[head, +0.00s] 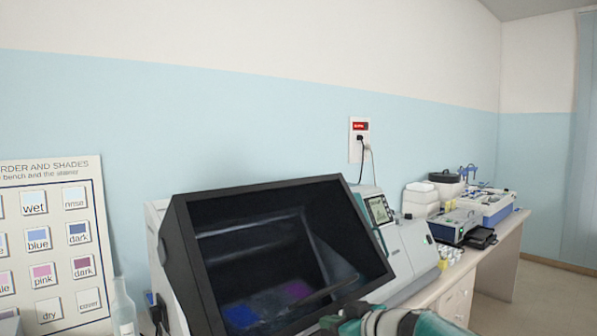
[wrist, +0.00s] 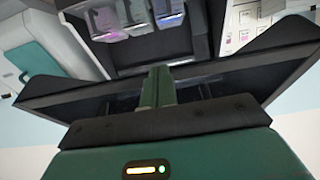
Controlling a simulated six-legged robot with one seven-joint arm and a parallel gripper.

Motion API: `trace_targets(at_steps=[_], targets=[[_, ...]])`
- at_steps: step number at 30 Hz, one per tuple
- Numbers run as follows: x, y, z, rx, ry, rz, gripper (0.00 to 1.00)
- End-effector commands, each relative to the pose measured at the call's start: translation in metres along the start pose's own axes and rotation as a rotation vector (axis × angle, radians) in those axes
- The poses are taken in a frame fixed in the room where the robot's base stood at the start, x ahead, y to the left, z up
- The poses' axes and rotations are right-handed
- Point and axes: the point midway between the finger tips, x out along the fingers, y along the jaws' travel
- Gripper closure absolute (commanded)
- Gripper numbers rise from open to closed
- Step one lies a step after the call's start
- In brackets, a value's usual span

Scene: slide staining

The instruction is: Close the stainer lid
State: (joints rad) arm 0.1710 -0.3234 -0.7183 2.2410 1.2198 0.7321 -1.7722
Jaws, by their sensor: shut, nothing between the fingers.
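In the wrist view the lid (wrist: 75,100) is a dark, winged shape crossing the picture behind my fingers. My gripper (wrist: 160,72) has its green fingers together and empty, overlapping the lid; I cannot tell if they touch it. In the head view only teal arm parts show at the bottom.
A sign board (head: 55,240) with colour cards and a clear bottle (head: 123,310) stand left of the stainer. Other lab devices (head: 485,205) line the bench at right. A wall socket (head: 359,140) with a plugged cable is behind. Open floor lies at far right.

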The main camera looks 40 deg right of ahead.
Motion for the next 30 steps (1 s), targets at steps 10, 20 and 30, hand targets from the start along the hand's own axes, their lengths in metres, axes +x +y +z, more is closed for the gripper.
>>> trace_targets(at_steps=[10,20,30], targets=[[0.071,-0.002,0.057,0.001,-0.01,-0.002,1.0],[0.134,-0.002,0.097,-0.001,-0.007,-0.001,1.0],[0.179,-0.002,0.117,-0.001,-0.002,0.0,1.0]])
